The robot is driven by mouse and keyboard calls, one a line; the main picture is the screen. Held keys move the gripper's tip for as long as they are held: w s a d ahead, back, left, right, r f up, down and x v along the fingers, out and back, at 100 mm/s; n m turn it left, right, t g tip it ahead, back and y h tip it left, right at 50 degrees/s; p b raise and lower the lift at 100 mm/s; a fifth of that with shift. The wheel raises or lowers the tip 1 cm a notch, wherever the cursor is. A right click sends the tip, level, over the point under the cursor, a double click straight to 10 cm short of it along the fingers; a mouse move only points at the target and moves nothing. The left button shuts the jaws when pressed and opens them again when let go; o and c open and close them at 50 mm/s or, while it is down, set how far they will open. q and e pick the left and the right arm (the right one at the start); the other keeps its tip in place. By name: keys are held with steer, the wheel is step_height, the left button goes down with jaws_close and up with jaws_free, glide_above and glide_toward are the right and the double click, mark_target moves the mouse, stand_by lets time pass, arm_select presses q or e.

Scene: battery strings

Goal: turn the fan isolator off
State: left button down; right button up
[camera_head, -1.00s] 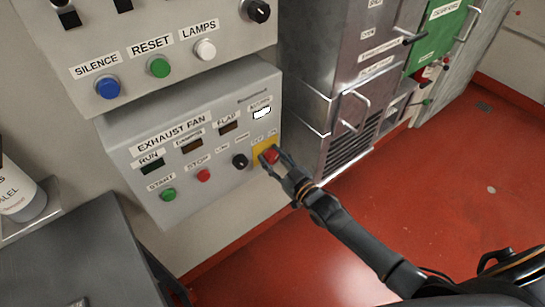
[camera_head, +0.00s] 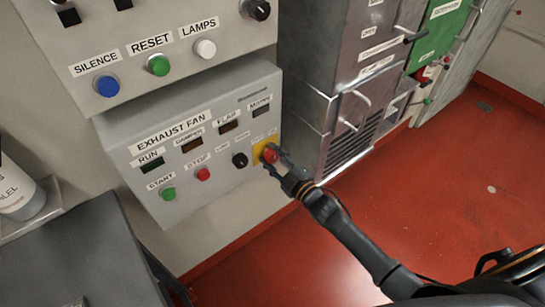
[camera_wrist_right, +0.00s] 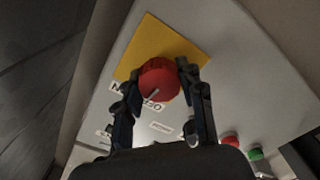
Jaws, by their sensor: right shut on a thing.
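The fan isolator is a red rotary knob (camera_head: 270,155) on a yellow plate (camera_head: 258,158) at the lower right of the grey exhaust fan panel (camera_head: 215,192). My right gripper (camera_head: 276,158) is at the knob in the head view. In the right wrist view the red knob (camera_wrist_right: 159,80) sits between the two fingers of the right gripper (camera_wrist_right: 158,82), which is shut on it. A pale pointer line on the knob slants. The yellow plate (camera_wrist_right: 158,45) shows behind it. My left gripper is not in view.
On the same panel are a black selector (camera_head: 240,160), a red stop button (camera_head: 203,174) and a green start button (camera_head: 168,193). A steel cabinet with a handle (camera_head: 355,110) stands close to the right. The red floor (camera_head: 400,200) is clear.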

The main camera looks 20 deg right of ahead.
steer(key=n+b, duration=0.1)
steer(key=n, duration=0.4)
steer(key=shift+f+n+b, duration=0.15)
steer(key=shift+n+b, duration=0.95)
steer(key=shift+n, duration=1.5)
steer(key=o, duration=1.2)
steer(key=v, duration=1.2)
